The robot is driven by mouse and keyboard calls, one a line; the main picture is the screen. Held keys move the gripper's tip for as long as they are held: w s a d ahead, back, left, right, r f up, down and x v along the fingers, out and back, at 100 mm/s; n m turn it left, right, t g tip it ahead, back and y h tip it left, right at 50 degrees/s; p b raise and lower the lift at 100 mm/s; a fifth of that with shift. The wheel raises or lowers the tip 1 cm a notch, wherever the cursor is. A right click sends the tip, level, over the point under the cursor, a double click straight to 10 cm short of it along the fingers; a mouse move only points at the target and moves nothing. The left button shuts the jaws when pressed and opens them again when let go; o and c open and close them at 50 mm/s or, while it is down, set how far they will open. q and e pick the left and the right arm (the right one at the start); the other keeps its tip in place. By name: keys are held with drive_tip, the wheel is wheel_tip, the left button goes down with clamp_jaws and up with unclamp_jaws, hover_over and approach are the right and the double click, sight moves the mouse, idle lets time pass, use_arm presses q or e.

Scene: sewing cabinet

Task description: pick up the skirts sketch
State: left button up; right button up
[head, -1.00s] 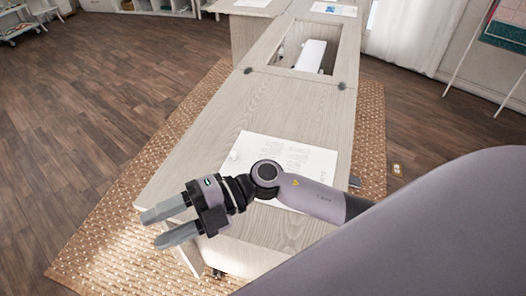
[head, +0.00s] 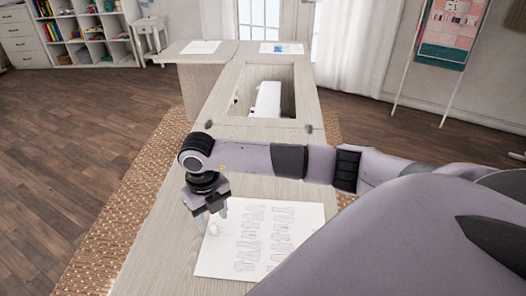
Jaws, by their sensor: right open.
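A white sheet with rows of pencil-drawn garments, which look like skirts, lies flat on the near part of the pale wooden cabinet top (head: 160,248); this sketch (head: 265,238) is partly covered by my right arm at its lower right. My right gripper (head: 210,218) is open and empty, fingers pointing down over the sheet's left edge. I cannot tell whether the fingertips touch the paper. My left gripper is out of view.
A white sewing machine (head: 267,100) sits in the recessed opening beyond the sheet. Two other papers lie at the far end: a plain-looking one (head: 201,47) and one with a blue picture (head: 281,48). A woven rug (head: 128,215) lies under the cabinet.

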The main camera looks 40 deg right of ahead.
sight(213, 225)
wheel_tip(213, 225, down, 3)
drive_tip(key=shift+f, duration=0.15)
clamp_jaws()
